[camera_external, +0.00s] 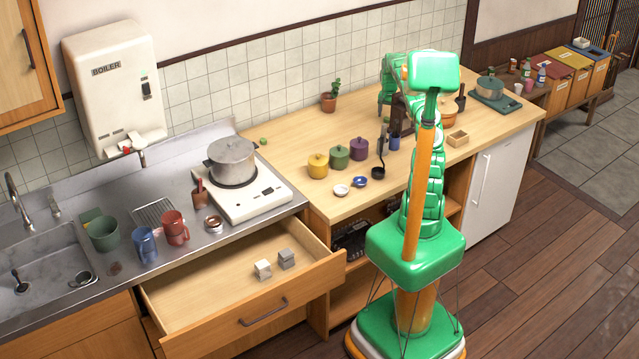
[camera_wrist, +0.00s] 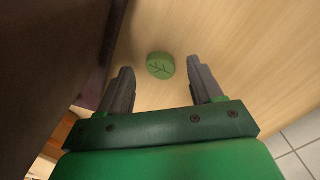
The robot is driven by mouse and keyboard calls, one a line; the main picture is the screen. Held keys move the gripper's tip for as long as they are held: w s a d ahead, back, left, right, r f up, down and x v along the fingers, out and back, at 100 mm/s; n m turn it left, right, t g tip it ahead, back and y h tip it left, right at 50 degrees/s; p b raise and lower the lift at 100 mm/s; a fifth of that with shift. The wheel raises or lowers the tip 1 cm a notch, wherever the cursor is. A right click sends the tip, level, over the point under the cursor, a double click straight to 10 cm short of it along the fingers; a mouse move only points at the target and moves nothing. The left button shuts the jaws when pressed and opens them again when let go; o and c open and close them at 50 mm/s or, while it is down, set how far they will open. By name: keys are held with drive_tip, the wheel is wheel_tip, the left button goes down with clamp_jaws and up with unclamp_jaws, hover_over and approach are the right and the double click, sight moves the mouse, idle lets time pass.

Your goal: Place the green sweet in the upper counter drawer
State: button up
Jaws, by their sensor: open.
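The green sweet (camera_wrist: 160,66), a round disc with a leaf-like mark on top, lies on the pale wooden surface in the wrist view. My gripper (camera_wrist: 159,70) is open, with one finger at each side of the sweet and visible gaps to it. In the external view my gripper (camera_external: 387,97) is at the back of the wooden counter, partly behind my arm, and the sweet under it cannot be made out. The upper counter drawer (camera_external: 250,318) is pulled open at the front and holds two small pale blocks (camera_external: 275,264).
A dark brown object (camera_wrist: 45,50) stands close at the left in the wrist view. Yellow, green and purple pots (camera_external: 338,157) and small dishes stand on the counter. A stove with a metal pot (camera_external: 232,157) is above the drawer. A small green item (camera_external: 263,141) lies near the wall.

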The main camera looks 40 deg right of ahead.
sight(387, 119)
wheel_tip(387, 119, down, 2)
drive_tip(key=shift+f, duration=0.2)
drive_tip(key=shift+r, duration=0.1)
drive_tip(key=c, duration=1.2)
drive_tip(key=shift+r, duration=0.1)
wheel_tip(387, 119, up, 18)
